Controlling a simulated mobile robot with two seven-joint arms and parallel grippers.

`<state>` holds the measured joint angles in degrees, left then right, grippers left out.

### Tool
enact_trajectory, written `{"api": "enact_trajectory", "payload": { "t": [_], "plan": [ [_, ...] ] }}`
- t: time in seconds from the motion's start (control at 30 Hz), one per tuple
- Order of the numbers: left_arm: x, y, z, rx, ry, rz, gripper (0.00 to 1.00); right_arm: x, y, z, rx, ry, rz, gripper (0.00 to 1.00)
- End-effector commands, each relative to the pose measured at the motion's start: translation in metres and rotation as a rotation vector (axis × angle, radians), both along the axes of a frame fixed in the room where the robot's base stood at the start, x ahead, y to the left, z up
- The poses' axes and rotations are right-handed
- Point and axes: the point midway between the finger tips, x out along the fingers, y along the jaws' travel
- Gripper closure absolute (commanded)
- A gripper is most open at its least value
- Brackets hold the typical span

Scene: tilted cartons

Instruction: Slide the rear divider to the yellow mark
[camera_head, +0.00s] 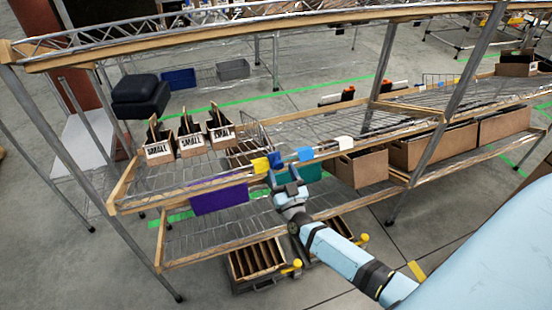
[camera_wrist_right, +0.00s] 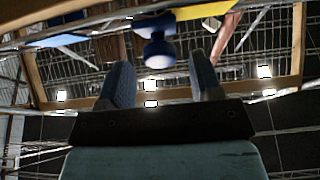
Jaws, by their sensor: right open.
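A thin wire divider (camera_head: 264,136) stands on the upper shelf, right of the small cartons. A blue knob (camera_head: 275,160) shows at the shelf's front edge; it seems to belong to a divider, but I cannot tell surely which one. The yellow mark (camera_head: 261,165) is on the front rail just left of the knob. My right gripper (camera_head: 287,178) is open below the rail. In the right wrist view the blue knob (camera_wrist_right: 156,50) shows beyond and between the open fingers (camera_wrist_right: 160,85), apart from them. The yellow mark (camera_wrist_right: 201,10) is there too. My left gripper is out of view.
A blue mark (camera_head: 305,153) and a white mark (camera_head: 345,142) sit farther right on the rail. A purple panel (camera_head: 219,199) hangs at left. Three cartons labelled SMALL (camera_head: 190,140) tilt on the upper shelf. Large cartons (camera_head: 432,148) stand at right; a slotted crate (camera_head: 256,260) is below.

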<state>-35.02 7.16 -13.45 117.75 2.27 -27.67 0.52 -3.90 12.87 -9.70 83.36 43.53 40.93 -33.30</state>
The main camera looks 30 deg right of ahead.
Motion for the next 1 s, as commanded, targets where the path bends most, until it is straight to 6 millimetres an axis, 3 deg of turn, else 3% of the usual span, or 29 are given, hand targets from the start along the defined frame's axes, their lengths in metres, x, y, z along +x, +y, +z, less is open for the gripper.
{"api": "enact_trajectory", "payload": {
  "t": [0.23,0.67,0.93,1.0],
  "plan": [
    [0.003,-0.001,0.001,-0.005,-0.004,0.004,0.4,0.035,-0.008,0.014,0.001,0.0,0.0,0.41],
    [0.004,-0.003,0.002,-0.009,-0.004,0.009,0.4,0.044,-0.01,0.018,0.0,0.001,0.0,0.41],
    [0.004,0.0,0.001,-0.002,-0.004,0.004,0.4,0.044,-0.01,0.018,0.001,0.001,0.0,1.0],
    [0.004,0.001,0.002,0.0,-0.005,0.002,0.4,0.044,-0.009,0.018,0.001,0.001,0.0,1.0]
  ]
}}
